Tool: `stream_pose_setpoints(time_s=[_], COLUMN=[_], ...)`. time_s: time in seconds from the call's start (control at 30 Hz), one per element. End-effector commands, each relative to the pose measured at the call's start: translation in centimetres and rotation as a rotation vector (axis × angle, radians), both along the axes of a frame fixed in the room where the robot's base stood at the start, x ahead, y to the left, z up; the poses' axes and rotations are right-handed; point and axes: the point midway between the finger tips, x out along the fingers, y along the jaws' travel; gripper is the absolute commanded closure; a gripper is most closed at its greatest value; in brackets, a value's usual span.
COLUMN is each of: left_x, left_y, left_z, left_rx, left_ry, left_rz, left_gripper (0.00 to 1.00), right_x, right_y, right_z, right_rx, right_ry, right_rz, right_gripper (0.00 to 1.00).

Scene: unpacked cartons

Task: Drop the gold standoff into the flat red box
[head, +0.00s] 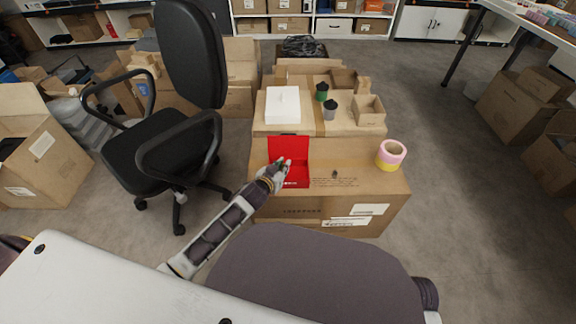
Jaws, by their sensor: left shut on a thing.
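The flat red box (297,181) stands open on the near brown carton, its lid raised at the back. My left gripper (284,165) reaches in from the lower left and is over the left part of the box. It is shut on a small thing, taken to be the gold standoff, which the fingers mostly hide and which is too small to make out. I cannot tell whether the fingers touch the box. My right gripper is not in view.
A small dark brownish piece (335,173) lies right of the box on the near carton (290,208). A pink and yellow tape roll (391,154) stands at its right end. Behind are a white box (283,105), two small dark-topped containers and a small open carton (368,110). An office chair (187,80) stands left.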

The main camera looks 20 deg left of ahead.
Motion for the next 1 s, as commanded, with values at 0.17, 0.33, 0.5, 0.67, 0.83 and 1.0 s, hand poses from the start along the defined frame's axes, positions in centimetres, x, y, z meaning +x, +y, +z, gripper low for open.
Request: stream_pose_setpoints(time_s=[0.17, 0.33, 0.5, 0.67, 0.83, 1.0], left_x=[0.0, 0.0, 0.0, 0.0, -0.09, -0.57], left_y=[-0.01, -0.01, -0.01, -0.01, 0.0, 0.07], left_z=[0.04, 0.04, 0.03, 0.02, 0.02, 0.18], left_rx=[0.0, 0.0, 0.0, 0.0, 0.0, -0.001], left_ry=[-0.001, -0.001, 0.0, 0.0, 0.0, 0.0], left_rz=[0.0, 0.0, 0.0, 0.0, 0.0, 0.0], left_gripper=[0.99, 0.74, 0.6, 0.6, 0.6, 0.6], right_x=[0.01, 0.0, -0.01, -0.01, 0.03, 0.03], right_y=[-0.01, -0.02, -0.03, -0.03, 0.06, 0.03], right_z=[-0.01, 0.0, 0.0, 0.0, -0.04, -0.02], right_rx=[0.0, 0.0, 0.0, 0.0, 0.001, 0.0], right_ry=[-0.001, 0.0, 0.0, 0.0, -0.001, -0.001], right_rz=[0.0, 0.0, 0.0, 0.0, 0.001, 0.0], right_gripper=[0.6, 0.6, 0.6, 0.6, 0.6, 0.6])
